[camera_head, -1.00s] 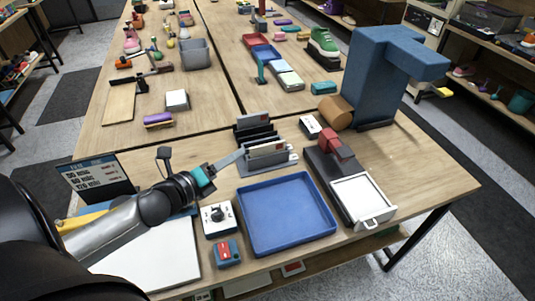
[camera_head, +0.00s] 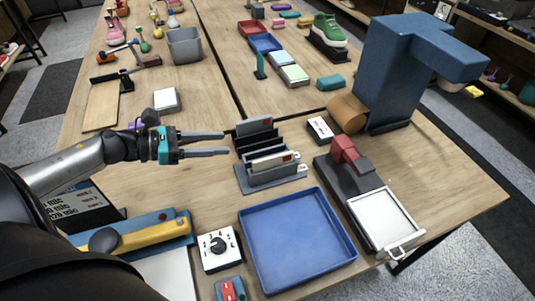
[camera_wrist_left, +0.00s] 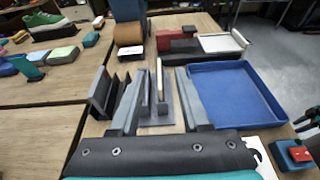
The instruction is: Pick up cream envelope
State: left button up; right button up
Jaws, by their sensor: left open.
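A cream envelope (camera_head: 273,161) with a red mark stands upright in the front part of a dark slotted rack (camera_head: 272,180). Another envelope, grey with a red mark (camera_head: 254,127), stands at the back of the rack. My left gripper (camera_head: 225,143) is open and empty, just left of the rack, its fingers pointing right toward it. In the left wrist view the cream envelope (camera_wrist_left: 160,82) shows edge-on, ahead of and between the two open fingers, and the rack's dark dividers (camera_wrist_left: 104,92) lie to the left.
A blue tray (camera_head: 297,238) lies in front of the rack. A dial box (camera_head: 219,248) and a red-topped box (camera_head: 231,291) are left of it. A press with a white plate (camera_head: 384,217) and a tall blue machine (camera_head: 405,75) stand to the right.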

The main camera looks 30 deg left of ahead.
pick_arm(q)
notch_tip(320, 180, down, 4)
jog(key=b, duration=0.8)
send_near(271, 157)
jog(key=x, duration=0.4)
jog(key=shift+x, duration=2.65)
jog(key=shift+w+d+f+p, duration=0.3)
jog(key=shift+w+d, duration=0.15)
jog(key=shift+w, duration=0.05)
jog(key=shift+c, duration=0.2)
grip_shut()
